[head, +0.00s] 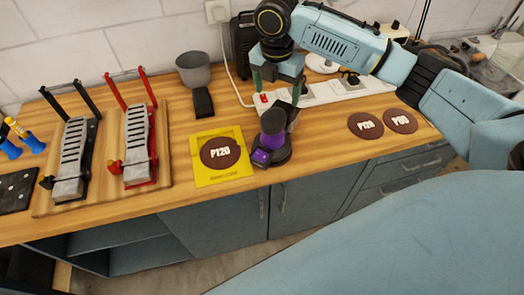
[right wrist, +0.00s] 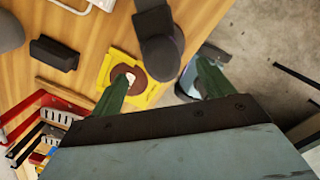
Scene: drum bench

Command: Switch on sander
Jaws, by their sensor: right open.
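The sander (head: 272,145), dark grey with a purple band, stands upright near the front edge of the wooden bench. Its dark top shows in the right wrist view (right wrist: 158,45), between and beyond my fingers. My right gripper (head: 278,88) is open and empty, its green fingers pointing down above and slightly behind the sander, apart from it as far as I can tell. The fingers also show in the right wrist view (right wrist: 163,70). No switch on the sander can be made out. My left gripper is not in view.
A yellow pad with a P120 disc (head: 220,153) lies left of the sander. Two more discs (head: 365,125) lie to the right. A white power strip (head: 318,93) with a red switch (head: 263,98) runs behind. Clamps (head: 138,145) stand at left, a black block (head: 203,103) behind the pad.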

